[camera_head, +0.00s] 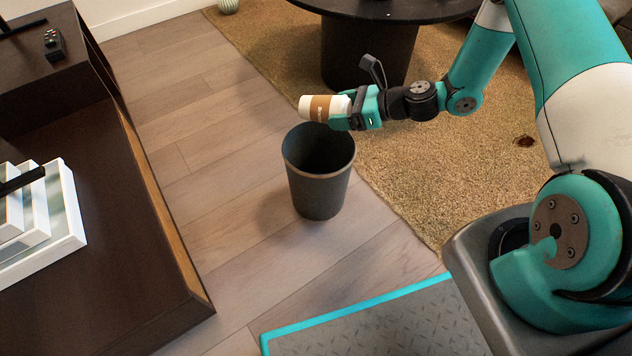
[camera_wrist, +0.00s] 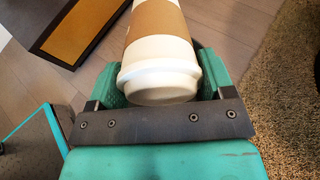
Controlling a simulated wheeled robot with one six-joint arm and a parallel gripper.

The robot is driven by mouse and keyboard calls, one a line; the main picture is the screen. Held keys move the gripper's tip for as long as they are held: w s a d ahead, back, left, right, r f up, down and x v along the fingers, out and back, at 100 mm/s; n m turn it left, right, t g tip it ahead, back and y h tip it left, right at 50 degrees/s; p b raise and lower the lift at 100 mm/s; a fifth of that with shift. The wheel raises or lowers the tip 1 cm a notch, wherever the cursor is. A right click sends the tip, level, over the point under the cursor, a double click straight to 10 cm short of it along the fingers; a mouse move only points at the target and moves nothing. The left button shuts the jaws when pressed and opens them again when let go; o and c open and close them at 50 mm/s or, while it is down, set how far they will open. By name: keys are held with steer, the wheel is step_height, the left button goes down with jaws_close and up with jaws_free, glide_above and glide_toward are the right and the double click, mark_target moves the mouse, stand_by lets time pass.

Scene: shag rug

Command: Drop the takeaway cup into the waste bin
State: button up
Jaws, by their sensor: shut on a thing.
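The takeaway cup (camera_head: 318,107) is white with a brown sleeve and lies on its side in my gripper (camera_head: 343,110). My gripper is shut on the cup. In the wrist view the cup (camera_wrist: 158,55) sits between the two teal fingers, with its white lid toward the camera. The waste bin (camera_head: 319,190) is a dark grey, open-topped round bin standing upright on the wood floor. In the head view the cup appears above the bin's rim, over the back part of its opening. The bottom of the bin's inside is dark.
A shaggy tan rug (camera_head: 440,165) and a dark round table (camera_head: 370,50) are behind and right. Wood floor left of the bin is clear.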

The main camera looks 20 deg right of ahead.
step_height(320, 180, down, 6)
steer(key=b, duration=0.6)
steer(key=shift+a, duration=0.1)
steer(key=o, duration=0.9)
steer(key=p+v, duration=0.7)
steer(key=v, duration=1)
steer(key=shift+d+r, duration=0.1)
steer(key=shift+d, duration=0.15)
